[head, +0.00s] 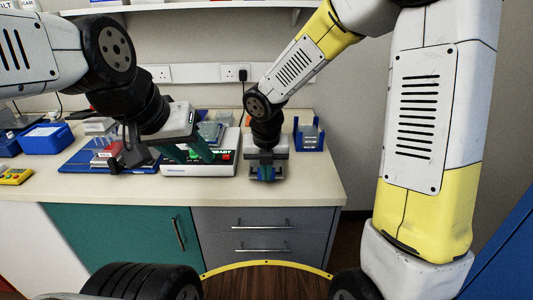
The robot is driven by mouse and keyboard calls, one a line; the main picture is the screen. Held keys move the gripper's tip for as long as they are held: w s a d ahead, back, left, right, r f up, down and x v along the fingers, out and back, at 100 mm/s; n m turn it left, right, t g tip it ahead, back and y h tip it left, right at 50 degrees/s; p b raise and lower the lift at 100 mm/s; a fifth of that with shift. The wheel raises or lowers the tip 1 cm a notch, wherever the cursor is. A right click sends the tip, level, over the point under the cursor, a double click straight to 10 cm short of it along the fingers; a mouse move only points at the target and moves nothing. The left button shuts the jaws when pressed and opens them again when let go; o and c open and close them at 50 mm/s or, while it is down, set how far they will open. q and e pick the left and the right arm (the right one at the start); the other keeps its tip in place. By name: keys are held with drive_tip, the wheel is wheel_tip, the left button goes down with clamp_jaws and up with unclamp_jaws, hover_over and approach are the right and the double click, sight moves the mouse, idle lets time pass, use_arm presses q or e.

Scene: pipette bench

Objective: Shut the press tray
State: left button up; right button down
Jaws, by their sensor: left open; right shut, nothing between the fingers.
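The press (200,170) is a white unit on the bench with a "READY" panel, a red button and a green button at its front. A clear bluish part (211,131) shows on top of it, partly behind my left gripper. I cannot tell clearly which part is the tray or how far out it stands. My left gripper (163,160) is open, in front of and over the press's left side, hiding part of it. My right gripper (266,175) is shut and empty, pointing down just right of the press near the bench's front edge.
A blue mat (78,163) with a red-labelled box (104,153) lies left of the press. A blue box (45,138) and a yellow device (15,177) stand further left. A blue rack (309,135) stands at the right. Bench (310,185) is clear at front right.

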drive_tip(key=f, duration=0.1)
drive_tip(key=w+f, duration=0.1)
drive_tip(key=shift+w+f, duration=0.25)
drive_tip(key=shift+f, duration=0.15)
drive_tip(key=shift+w, duration=1.15)
drive_tip(key=shift+w+r, duration=0.1)
drive_tip(key=shift+w, duration=0.4)
drive_tip(key=shift+w, duration=0.1)
